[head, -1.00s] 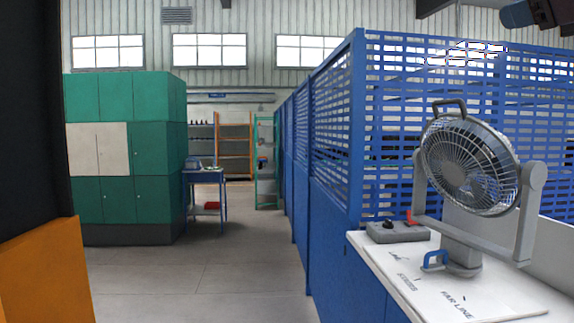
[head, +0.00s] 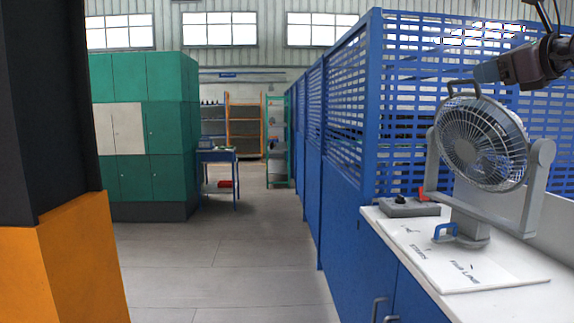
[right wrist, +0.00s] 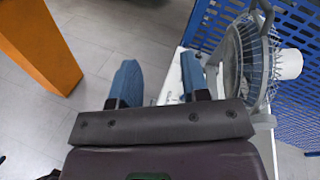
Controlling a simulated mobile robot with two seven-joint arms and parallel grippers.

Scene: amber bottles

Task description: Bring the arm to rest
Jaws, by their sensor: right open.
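My right gripper (head: 484,73) shows at the upper right of the head view, above and in front of the grey fan (head: 482,145). In the right wrist view its two blue fingertips (right wrist: 160,82) stand apart with nothing between them, so it is open and empty. The fan stands on a white bench (head: 520,292), and its cage (right wrist: 250,60) shows right of the fingers in the right wrist view. My left gripper is not in view.
A grey box with a red part (head: 405,207) and a lettered white board (head: 455,268) lie by the fan. A blue slatted partition (head: 420,110) stands behind. An orange-and-black column (head: 80,260) is at the left. The aisle floor (head: 230,265) is clear.

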